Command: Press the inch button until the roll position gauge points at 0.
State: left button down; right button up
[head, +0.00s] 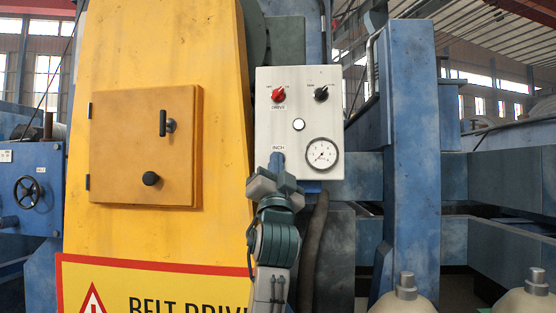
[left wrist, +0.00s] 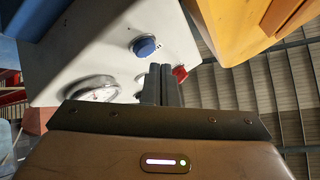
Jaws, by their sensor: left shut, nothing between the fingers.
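A light grey control panel (head: 264,120) is fixed beside the yellow housing in the head view. My left gripper (head: 277,160) is shut and empty, in front of the panel just below its INCH label (head: 282,149). It hides the inch button there. In the left wrist view the blue inch button (left wrist: 145,46) shows just past the tips of my shut left gripper (left wrist: 160,70); I cannot tell whether they touch. The round roll position gauge (head: 321,153) is right of the gripper; its needle is too small to read. The gauge (left wrist: 93,90) also shows edge-on in the wrist view. My right gripper is not in view.
The panel also carries a red DRIVE knob (head: 278,94), a black knob (head: 321,93) and a white round lamp or button (head: 298,124). The yellow housing (head: 215,60) stands at left, a blue post (head: 410,150) at right. A dark hose (head: 314,240) hangs below the panel.

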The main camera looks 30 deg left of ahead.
pick_arm(q)
jog(key=s+d, duration=0.1)
jog(key=s, duration=0.1)
jog(key=s+d+p, duration=0.1)
jog(key=s, duration=0.1)
jog(key=shift+s+d, duration=0.1)
jog(key=shift+d, duration=0.05)
dwell(1.1)
